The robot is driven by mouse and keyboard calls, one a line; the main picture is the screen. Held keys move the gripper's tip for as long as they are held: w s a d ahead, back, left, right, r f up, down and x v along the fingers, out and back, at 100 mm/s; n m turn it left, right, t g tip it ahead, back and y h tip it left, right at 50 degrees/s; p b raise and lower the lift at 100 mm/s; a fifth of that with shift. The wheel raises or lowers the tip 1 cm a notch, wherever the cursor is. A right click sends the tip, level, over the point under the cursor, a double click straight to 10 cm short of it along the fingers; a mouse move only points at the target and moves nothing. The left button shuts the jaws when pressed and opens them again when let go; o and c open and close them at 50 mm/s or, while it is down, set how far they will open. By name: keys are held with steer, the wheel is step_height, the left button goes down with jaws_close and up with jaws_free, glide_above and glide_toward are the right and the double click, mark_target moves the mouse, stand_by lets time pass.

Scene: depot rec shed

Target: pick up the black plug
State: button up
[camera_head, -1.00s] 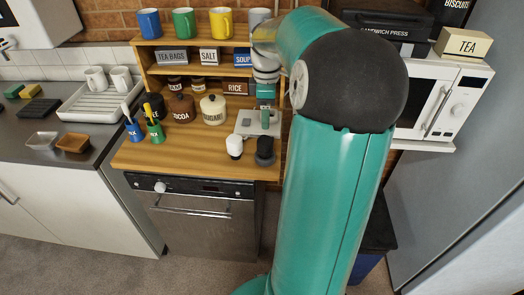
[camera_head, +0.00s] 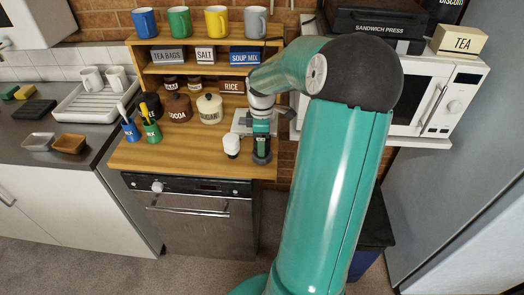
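The black plug (camera_head: 261,156) stands near the front edge of the wooden counter, to the right of a white plug (camera_head: 231,146). My gripper (camera_head: 261,146) points down from above, right at the black plug, and covers its upper part. The fingers are small and dark against the plug, so I cannot tell whether they are open around it or shut on it. A pale grey panel (camera_head: 240,121) lies behind the plugs, partly hidden by my gripper.
White plug stands close on the left. Sugar (camera_head: 210,110) and cocoa (camera_head: 179,109) jars stand further left. A shelf with mugs (camera_head: 217,21) and labels rises behind. A microwave (camera_head: 440,105) is at the right.

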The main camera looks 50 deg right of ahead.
steer(key=shift+c, duration=0.2)
steer(key=c, duration=1)
steer(key=shift+c, duration=0.2)
steer(key=shift+r, duration=0.15)
